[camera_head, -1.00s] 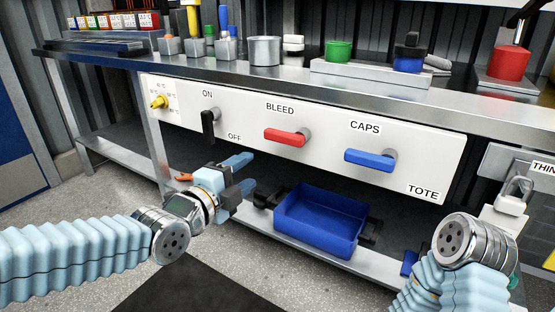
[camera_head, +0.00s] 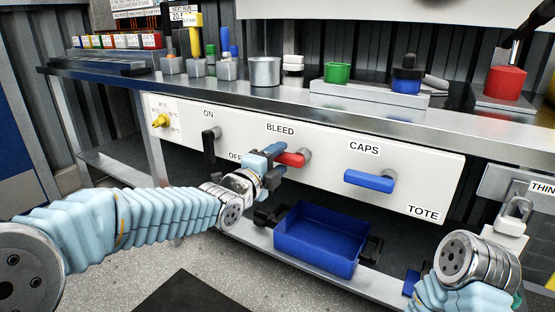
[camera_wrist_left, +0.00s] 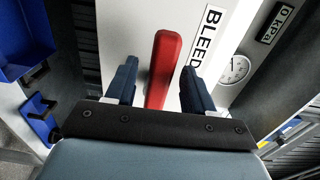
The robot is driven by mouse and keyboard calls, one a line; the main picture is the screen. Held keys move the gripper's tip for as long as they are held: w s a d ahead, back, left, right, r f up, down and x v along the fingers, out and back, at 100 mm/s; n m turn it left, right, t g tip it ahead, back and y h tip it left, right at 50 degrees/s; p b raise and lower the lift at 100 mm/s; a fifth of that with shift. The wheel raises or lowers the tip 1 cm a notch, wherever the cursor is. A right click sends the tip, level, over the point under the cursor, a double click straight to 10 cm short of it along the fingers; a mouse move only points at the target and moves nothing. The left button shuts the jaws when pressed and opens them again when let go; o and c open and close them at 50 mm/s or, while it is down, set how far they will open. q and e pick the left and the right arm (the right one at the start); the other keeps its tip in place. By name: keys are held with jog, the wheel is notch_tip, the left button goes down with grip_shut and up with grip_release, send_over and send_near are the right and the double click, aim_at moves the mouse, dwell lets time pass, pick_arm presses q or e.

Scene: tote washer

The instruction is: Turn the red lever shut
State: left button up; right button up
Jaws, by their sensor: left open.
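The red lever (camera_head: 291,159) sits on the white panel under the word BLEED, roughly level, its grey pivot at its right end. My left gripper (camera_head: 273,157) is open at the lever's left end. In the left wrist view the red lever (camera_wrist_left: 163,68) stands between the two dark blue fingers of the left gripper (camera_wrist_left: 160,85), with a gap on each side. The fingers do not visibly press on it. My right arm shows at the lower right of the head view, but its gripper fingers are not visible.
On the same white panel (camera_head: 425,185) are a black lever (camera_head: 208,145) at ON/OFF, a blue lever (camera_head: 369,181) under CAPS and a yellow knob (camera_head: 160,121). A blue tote (camera_head: 320,240) sits on the shelf below.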

pick_arm(q)
grip_shut()
dwell(0.3)
